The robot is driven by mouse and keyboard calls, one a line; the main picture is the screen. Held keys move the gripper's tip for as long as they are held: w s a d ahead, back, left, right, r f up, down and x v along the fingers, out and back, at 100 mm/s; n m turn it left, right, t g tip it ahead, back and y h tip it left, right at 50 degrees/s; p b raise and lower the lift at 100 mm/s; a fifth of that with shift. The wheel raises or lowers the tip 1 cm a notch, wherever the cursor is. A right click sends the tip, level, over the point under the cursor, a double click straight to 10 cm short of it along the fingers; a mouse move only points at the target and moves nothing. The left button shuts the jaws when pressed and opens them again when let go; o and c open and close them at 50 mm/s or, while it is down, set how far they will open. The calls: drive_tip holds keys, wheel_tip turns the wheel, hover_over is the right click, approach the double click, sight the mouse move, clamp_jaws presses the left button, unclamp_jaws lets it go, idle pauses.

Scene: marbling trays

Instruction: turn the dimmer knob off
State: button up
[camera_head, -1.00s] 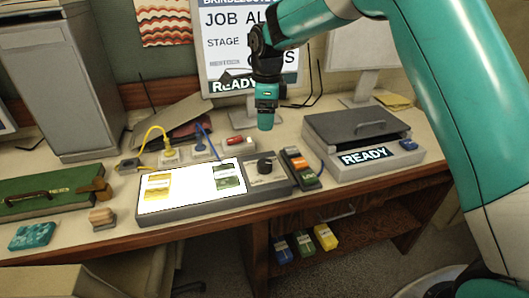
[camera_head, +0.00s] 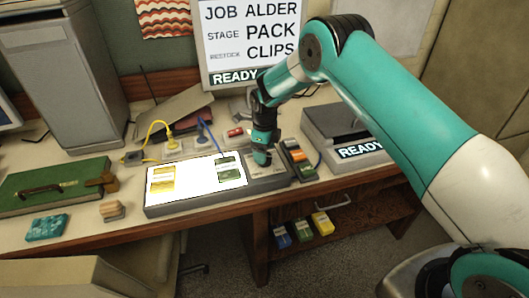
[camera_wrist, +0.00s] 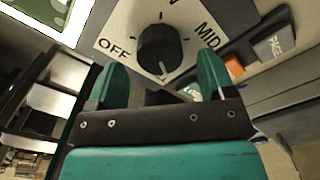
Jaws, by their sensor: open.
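The black dimmer knob (camera_wrist: 159,48) stands on a pale dial plate (camera_wrist: 118,30) marked OFF on the left and MID on the right in the wrist view. The plate is at the right end of the light box (camera_head: 165,209), whose white panel is lit. My gripper (camera_wrist: 159,78) is open, its two teal fingers apart on either side of the knob's near side, with no clear contact. In the head view my gripper (camera_head: 262,157) is low over the light box's right end and hides the knob.
A switch strip with an orange button (camera_head: 298,156) lies just right of the light box. A grey press (camera_head: 335,125) with a READY display stands farther right. Yellow (camera_head: 157,130) and blue (camera_head: 205,130) cables run behind the box.

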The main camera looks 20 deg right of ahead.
drive_tip(key=shift+f+p, duration=0.3)
drive_tip(key=shift+f, duration=1.25)
drive_tip(key=shift+c, duration=0.2)
drive_tip(key=c, duration=0.9)
